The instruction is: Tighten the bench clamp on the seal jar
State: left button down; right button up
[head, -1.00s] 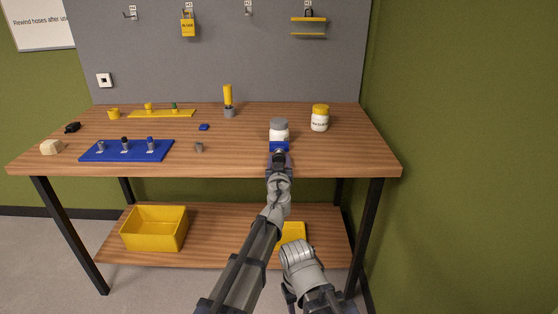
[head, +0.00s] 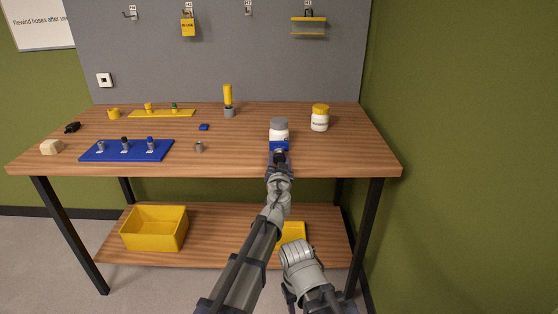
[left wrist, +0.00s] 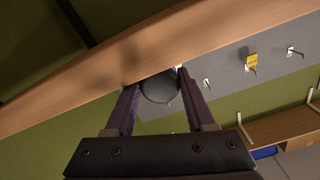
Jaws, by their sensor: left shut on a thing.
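The seal jar (head: 279,128), white with a grey lid, stands upright near the front right of the bench. The blue bench clamp (head: 279,146) sits at the front edge, just in front of the jar. My left gripper (head: 280,156) reaches it from the front and is shut on the clamp's dark round knob, which shows between the two fingers in the left wrist view (left wrist: 159,88). The gripper hides part of the clamp and the jar's base. My right arm shows at the lower middle, but its gripper is not visible.
A white jar with a yellow lid (head: 320,118) stands behind to the right. A blue rack (head: 90,153) and a pale block (head: 51,147) lie at the left. A small grey piece (head: 199,147) is left of the clamp. A yellow bin (head: 154,228) sits on the lower shelf.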

pick_arm(q)
jog(key=shift+c, duration=1.2)
grip_release()
jog(key=shift+d, duration=0.1)
